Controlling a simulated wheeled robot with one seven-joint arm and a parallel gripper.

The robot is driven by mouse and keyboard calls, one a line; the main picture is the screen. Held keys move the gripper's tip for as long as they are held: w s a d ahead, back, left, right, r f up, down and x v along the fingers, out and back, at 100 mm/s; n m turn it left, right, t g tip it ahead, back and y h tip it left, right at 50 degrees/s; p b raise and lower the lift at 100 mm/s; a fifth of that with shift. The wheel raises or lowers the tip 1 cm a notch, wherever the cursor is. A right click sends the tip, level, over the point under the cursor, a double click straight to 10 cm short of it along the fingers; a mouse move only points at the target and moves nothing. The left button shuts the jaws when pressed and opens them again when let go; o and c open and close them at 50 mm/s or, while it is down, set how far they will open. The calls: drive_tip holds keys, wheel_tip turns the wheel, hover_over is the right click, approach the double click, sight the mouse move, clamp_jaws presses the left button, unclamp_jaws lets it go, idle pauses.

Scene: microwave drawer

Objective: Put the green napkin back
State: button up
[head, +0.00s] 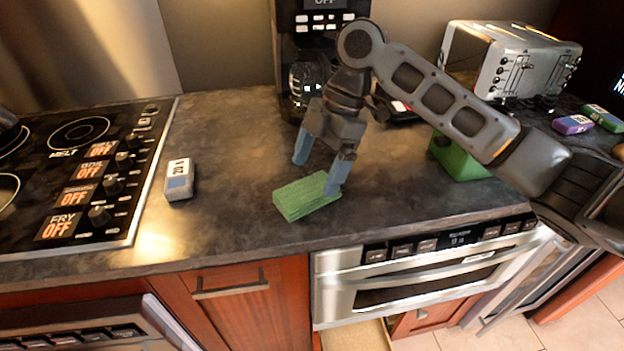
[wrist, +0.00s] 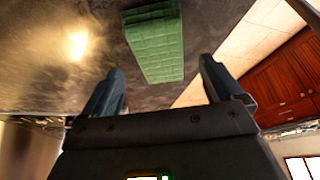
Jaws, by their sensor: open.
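A green box-like holder (head: 458,158) stands further right on the counter, partly hidden behind my arm.
A coffee maker (head: 308,60) and a toaster (head: 508,62) stand at the back. Purple (head: 572,124) and green (head: 603,118) packages lie far right. The drawer below the counter (head: 355,335) is partly open.

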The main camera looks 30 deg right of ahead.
drive_tip(key=v, duration=0.8)
drive_tip(key=shift+r+b, duration=0.25)
drive_tip(key=shift+b, duration=0.2)
drive_tip(key=shift+d, duration=0.15)
